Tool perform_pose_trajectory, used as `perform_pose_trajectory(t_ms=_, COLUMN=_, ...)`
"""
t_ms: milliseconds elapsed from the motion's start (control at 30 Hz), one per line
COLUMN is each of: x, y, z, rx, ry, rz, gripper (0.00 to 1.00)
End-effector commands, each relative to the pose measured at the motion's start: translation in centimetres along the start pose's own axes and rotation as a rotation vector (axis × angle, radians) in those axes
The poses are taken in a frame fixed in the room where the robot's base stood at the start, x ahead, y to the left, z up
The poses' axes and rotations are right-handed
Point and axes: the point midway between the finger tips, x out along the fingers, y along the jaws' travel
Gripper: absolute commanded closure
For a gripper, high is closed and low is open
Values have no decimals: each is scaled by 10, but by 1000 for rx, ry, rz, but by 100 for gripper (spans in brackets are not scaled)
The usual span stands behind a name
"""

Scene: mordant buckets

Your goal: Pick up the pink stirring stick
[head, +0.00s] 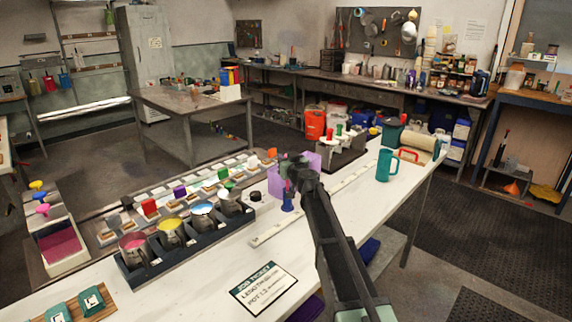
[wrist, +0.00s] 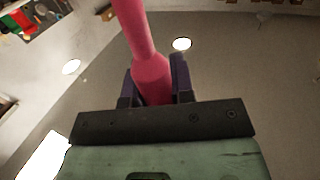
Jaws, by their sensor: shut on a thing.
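The pink stirring stick (wrist: 150,70) shows large in the wrist view, with a thick lower part narrowing to a slimmer shaft that runs out of the top of the picture. My gripper (wrist: 154,88) is shut on the thick part, one finger on each side. In the head view my gripper (head: 292,172) is above the white bench, beside a purple box (head: 308,162). My gripper and arm mostly hide the stick there. A blue object (head: 287,201) stands just below my gripper.
A dark rack (head: 160,262) with several dye pots stands left of my gripper. A white ruler strip (head: 268,234), a job ticket (head: 264,289) and a teal mug (head: 386,166) are on the bench. A holder with coloured-top items (head: 342,152) stands behind.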

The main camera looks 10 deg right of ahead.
Motion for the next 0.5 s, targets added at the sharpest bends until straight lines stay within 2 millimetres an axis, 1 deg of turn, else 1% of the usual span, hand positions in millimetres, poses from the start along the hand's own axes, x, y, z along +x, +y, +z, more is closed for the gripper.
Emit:
perform_pose_trajectory(t_ms=167, x=0, y=0, z=-23, rx=0, ry=0, rz=0, gripper=100)
perform_pose_trajectory(t_ms=267, x=0, y=0, z=-42, rx=0, ry=0, rz=0, gripper=100)
perform_pose_trajectory(t_ms=367, x=0, y=0, z=-66, rx=0, ry=0, rz=0, gripper=100)
perform_pose_trajectory(t_ms=467, x=0, y=0, z=-94, rx=0, ry=0, rz=0, gripper=100)
perform_pose_trajectory(t_ms=500, x=0, y=0, z=-106, rx=0, ry=0, rz=0, gripper=100)
